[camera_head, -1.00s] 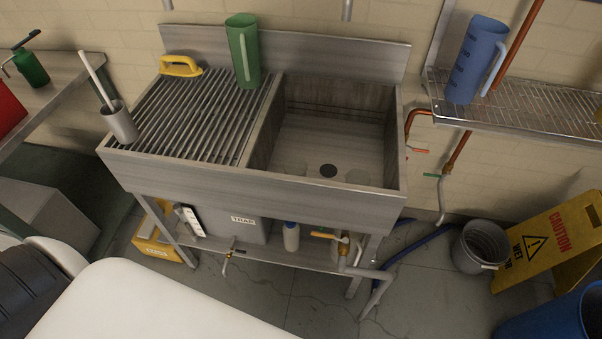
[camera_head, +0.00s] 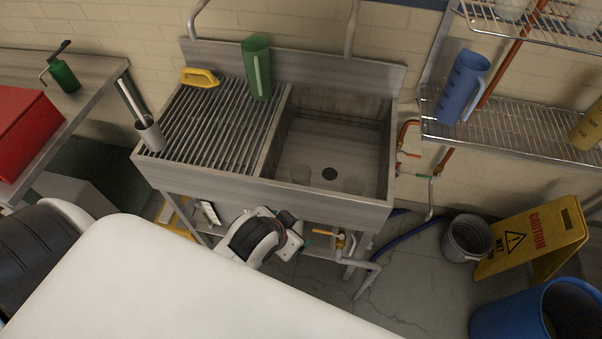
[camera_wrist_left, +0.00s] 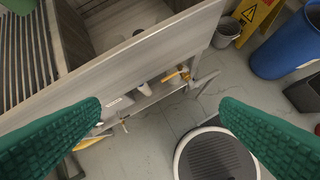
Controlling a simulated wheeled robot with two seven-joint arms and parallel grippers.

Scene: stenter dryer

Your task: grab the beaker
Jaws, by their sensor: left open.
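A tall green jug-like beaker (camera_head: 257,68) with a handle stands at the back of the slatted drainboard, left of the sink basin. Its green edge also shows in the top left corner of the left wrist view (camera_wrist_left: 16,6). A blue graduated beaker (camera_head: 462,86) stands on the wire shelf at right. I cannot tell which one the task means. My left gripper (camera_wrist_left: 163,130) is open and empty, its two green fingers wide apart in the left wrist view, in front of the sink. In the head view its fingers cannot be made out. My right gripper is not in view.
The steel sink (camera_head: 270,194) has a raised front edge. A yellow-handled tool (camera_head: 199,77) and a grey cup (camera_head: 150,135) flank the drainboard. A yellow container (camera_head: 590,127) sits on the shelf. A caution sign (camera_head: 531,241), bucket (camera_head: 467,238) and blue bin (camera_head: 500,308) stand at right.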

